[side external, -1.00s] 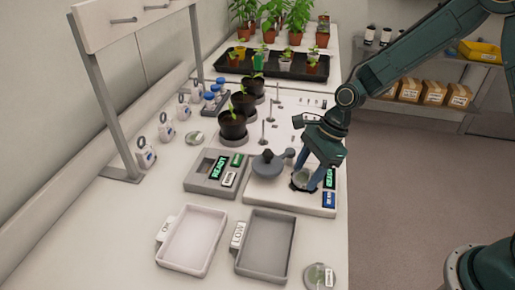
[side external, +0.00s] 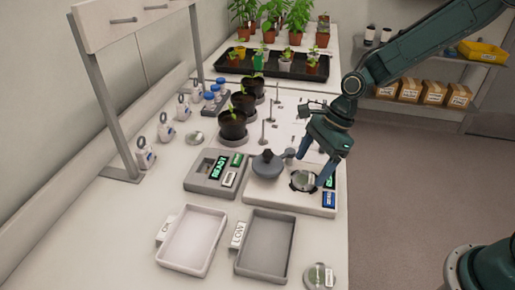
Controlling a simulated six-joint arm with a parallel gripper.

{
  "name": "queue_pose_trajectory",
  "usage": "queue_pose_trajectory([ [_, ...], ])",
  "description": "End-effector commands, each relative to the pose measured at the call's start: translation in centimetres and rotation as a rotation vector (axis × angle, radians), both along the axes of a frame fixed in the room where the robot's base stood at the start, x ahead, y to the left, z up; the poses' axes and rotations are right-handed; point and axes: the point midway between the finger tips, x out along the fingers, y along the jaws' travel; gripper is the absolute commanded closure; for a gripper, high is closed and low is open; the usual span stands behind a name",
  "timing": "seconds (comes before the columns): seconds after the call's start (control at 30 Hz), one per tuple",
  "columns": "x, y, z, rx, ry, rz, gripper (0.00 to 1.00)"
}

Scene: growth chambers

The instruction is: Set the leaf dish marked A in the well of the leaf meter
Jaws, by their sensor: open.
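A round clear leaf dish (side external: 304,180) sits in the dark-rimmed well of the leaf meter, looking level; its letter cannot be read at this size. The leaf meter (side external: 285,200) is a pale, flat unit. Its grey round lid (side external: 267,167) with a knob is swung to the left of the well, leaving the well uncovered. My gripper (side external: 313,168) is open and empty, just above the dish, with its blue fingers spread apart. A second dish (side external: 320,277) with a white label lies at the front right, and another (side external: 195,137) lies at the back left.
A grey unit (side external: 206,190) with a green READY display stands left of the meter. Two trays, white (side external: 163,264) and grey (side external: 240,268), lie in front. Potted seedlings (side external: 232,125) and thin upright posts (side external: 263,135) stand behind. The bench's right edge is close.

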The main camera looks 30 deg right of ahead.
Motion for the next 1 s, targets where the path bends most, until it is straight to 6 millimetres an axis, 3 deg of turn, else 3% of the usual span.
queue_pose_trajectory([
  [0.6,-0.6,-3.7,9.0,-0.001,-0.003,-0.002,0.22],
  [1.0,-0.8,-4.2,10.3,-0.001,-0.001,0.0,0.22],
])
